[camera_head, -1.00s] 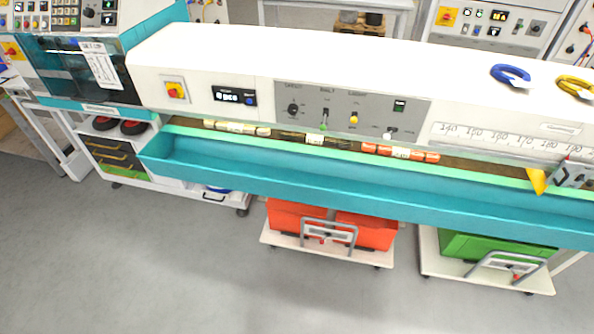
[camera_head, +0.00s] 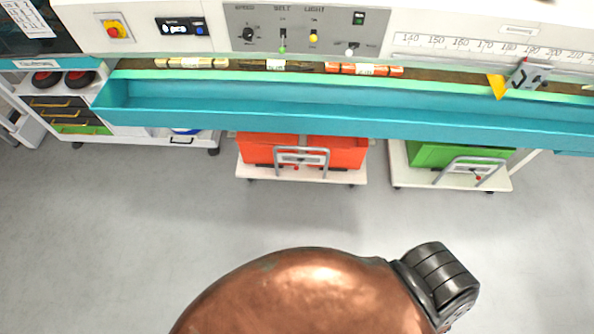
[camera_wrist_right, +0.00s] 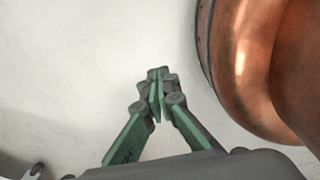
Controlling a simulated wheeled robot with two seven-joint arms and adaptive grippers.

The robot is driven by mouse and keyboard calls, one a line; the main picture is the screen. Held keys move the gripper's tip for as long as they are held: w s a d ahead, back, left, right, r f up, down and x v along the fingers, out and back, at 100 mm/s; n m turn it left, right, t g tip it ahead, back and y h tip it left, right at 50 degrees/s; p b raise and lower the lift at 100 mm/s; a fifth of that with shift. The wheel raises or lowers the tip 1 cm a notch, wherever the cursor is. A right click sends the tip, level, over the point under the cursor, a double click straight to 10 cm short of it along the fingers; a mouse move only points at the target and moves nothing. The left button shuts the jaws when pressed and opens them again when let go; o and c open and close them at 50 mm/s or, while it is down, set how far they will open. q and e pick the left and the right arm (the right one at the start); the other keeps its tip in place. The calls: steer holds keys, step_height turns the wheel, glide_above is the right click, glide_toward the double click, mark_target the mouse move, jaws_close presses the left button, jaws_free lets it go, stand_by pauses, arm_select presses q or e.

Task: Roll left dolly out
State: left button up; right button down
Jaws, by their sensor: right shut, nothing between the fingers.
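The left dolly (camera_head: 345,178) is a low white board on casters carrying orange-red crates (camera_head: 345,152). It stands partly under the bench, with its front edge showing on the floor side. A grey hoop handle (camera_head: 302,151) with a small red part stands at its front. My right gripper (camera_wrist_right: 157,80) shows in the right wrist view, shut and empty above bare pale floor. No dolly shows in that view. Neither gripper is in the head view, and my left gripper is not seen at all.
A second dolly (camera_head: 400,180) with a green crate (camera_head: 430,156) stands to the right. The long teal tray (camera_head: 300,105) of the bench overhangs both dollies. A white drawer cart (camera_head: 130,137) stands at the left. Grey floor in front of the dollies is clear.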

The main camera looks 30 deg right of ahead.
mark_target(302, 149)
steer(key=c, duration=2.7)
jaws_free()
steer(key=shift+c, duration=0.2)
